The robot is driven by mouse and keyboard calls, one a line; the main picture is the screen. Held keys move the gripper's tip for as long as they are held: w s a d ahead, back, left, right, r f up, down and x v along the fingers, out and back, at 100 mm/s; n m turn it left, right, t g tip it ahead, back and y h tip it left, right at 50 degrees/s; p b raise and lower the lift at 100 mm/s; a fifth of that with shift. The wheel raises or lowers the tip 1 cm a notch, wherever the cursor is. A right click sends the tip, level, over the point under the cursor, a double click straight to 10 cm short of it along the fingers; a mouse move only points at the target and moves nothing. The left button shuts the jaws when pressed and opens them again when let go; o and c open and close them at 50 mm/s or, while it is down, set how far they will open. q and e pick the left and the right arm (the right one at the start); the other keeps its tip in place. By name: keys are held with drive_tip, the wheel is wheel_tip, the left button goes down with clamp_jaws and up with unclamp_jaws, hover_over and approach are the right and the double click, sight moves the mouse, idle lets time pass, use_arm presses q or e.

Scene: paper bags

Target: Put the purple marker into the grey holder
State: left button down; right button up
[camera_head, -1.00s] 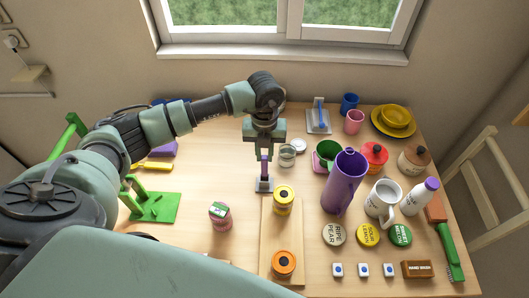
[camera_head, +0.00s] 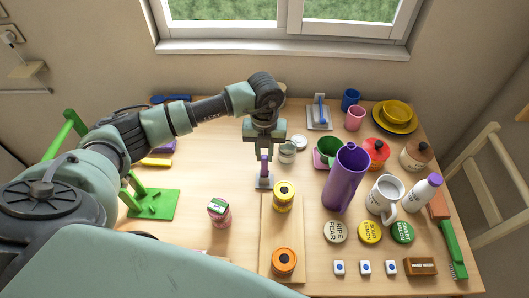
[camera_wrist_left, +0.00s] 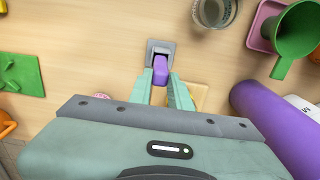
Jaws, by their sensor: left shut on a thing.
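The purple marker (camera_head: 264,167) is upright in my left gripper (camera_head: 264,158), which is shut on it from above. The marker's lower end is at the small grey holder (camera_head: 263,184) on the table. In the left wrist view the marker (camera_wrist_left: 161,68) lies between the fingertips of my left gripper (camera_wrist_left: 161,86) and overlaps the grey holder (camera_wrist_left: 160,46). I cannot tell how far its tip is inside the holder's opening, as the marker covers it. My right gripper is not in view.
A clear glass (camera_head: 286,152) stands close behind the holder at right. A wooden board (camera_head: 282,235) with a yellow can (camera_head: 284,195) lies just in front. A tall purple jug (camera_head: 346,180) stands to the right. The table left of the holder is clear.

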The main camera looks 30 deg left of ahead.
use_arm(q)
drive_tip(key=shift+f+b, duration=0.8)
drive_tip(key=shift+f, duration=0.3)
drive_tip(key=c, duration=1.2)
unclamp_jaws()
drive_tip(key=shift+c, duration=0.2)
drive_tip(key=shift+r, duration=0.1)
wheel_tip(320, 180, up, 5)
drive_tip(key=p, duration=0.3)
drive_tip(key=shift+p, duration=0.3)
drive_tip(key=shift+r+b, duration=0.3)
drive_tip(key=shift+r, duration=0.05)
wheel_tip(320, 180, up, 7)
drive_tip(key=b, duration=0.1)
drive_tip(key=shift+b, duration=0.4)
